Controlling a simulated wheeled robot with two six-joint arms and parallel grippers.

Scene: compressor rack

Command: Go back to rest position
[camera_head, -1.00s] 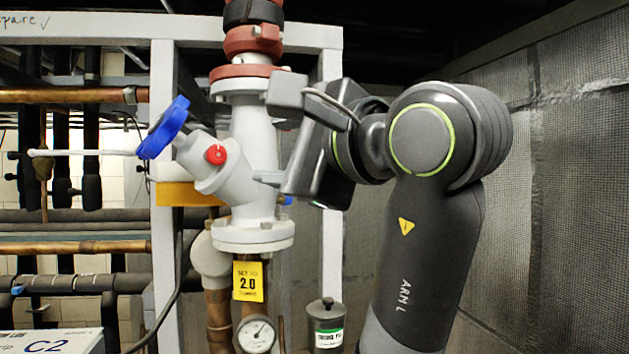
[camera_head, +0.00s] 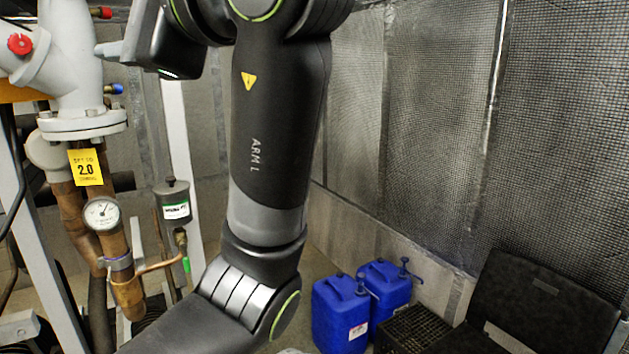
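My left arm, marked "ARM L", stands large in the middle of the head view. My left gripper (camera_head: 112,48) is at the upper left, partly cut off by the top edge. A grey finger points left toward the pale grey valve body (camera_head: 72,70) and its pipe, with a small gap in the picture. I see nothing held, but its opening is not clear. The valve has a red cap (camera_head: 20,44) and a bolted flange (camera_head: 82,124). My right gripper is not in view.
Below the valve are a yellow "2.0" tag (camera_head: 86,167), a pressure gauge (camera_head: 101,213), copper pipes and a grey canister (camera_head: 175,205). Two blue jerrycans (camera_head: 340,318) and a black crate (camera_head: 412,330) stand on the floor by the mesh-covered wall (camera_head: 420,130).

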